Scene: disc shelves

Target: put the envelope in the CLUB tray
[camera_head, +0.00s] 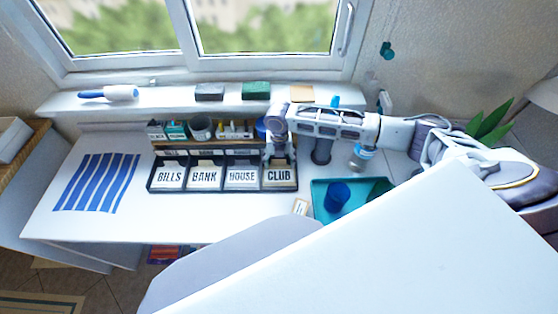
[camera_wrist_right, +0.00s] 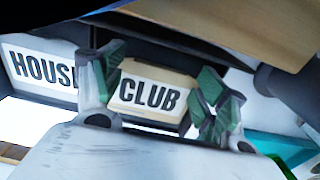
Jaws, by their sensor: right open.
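The CLUB tray (camera_head: 280,178) is the rightmost of a row of dark trays on the white desk. Its cream label (camera_wrist_right: 148,95) faces the wrist camera. My right gripper (camera_wrist_right: 152,85) is open, its two green-padded fingers on either side of the CLUB label in the wrist view. In the head view the right gripper (camera_head: 277,148) is over the CLUB tray, its fingertips hard to make out. I cannot pick out the envelope with certainty; a tan sheet around the CLUB label may be it. My left gripper is not in view.
The HOUSE tray (camera_head: 242,178) adjoins on the left, with BANK (camera_head: 204,178) and BILLS (camera_head: 169,178) beyond. A teal tray (camera_head: 322,187) holds a blue cup (camera_head: 337,195). A bottle (camera_head: 361,157) stands behind it. The desk's left has a striped mat (camera_head: 97,182).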

